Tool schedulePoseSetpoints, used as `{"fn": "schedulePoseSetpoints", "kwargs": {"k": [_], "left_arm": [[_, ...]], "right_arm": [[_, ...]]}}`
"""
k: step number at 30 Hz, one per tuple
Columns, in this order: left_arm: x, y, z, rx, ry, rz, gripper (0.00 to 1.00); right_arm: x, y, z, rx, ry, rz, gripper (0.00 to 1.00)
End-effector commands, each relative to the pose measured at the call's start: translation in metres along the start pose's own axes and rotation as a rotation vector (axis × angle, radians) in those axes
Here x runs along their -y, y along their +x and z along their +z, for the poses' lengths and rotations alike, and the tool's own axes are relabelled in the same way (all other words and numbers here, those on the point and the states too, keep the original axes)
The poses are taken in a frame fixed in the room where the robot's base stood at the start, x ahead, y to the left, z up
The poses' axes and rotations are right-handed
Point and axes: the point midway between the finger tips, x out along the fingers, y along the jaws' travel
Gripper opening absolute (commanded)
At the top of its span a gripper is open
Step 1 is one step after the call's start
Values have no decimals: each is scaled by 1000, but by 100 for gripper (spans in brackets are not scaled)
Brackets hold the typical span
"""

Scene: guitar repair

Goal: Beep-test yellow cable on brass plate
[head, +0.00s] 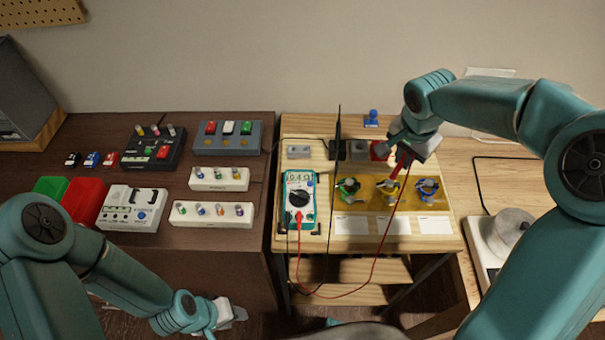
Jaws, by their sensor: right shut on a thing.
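The yellow cable (386,190) lies coiled between a green cable (347,189) and a blue cable (427,189) on the brass-coloured plate (407,203). My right gripper (402,157) is shut on the red probe (404,164), held tilted above the yellow cable with its tip pointing down towards it. I cannot tell whether the tip touches. The black probe (338,130) stands upright at the back left of the plate. The teal multimeter (299,200) lies left of the plate, its display seeming to read 0.4 Ω. My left gripper (232,313) is low at the front; its jaws are unclear.
The red lead (372,275) loops over the bench front. White cards (393,225) lie before the cables. Pedals (132,208) crowd the dark table. A scale-like device (508,230) stands right.

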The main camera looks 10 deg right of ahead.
Motion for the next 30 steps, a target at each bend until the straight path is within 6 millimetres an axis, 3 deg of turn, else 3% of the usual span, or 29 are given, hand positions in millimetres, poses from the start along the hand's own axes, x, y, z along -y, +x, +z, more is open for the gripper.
{"fn": "schedulePoseSetpoints", "kwargs": {"k": [17,30], "left_arm": [[-1,-2,0,0,0,0,39],[-9,-26,0,0,0,0,39]], "right_arm": [[0,-2,0,1,0,1,0],[2,-44,-8,-1,0,-1,0]]}}
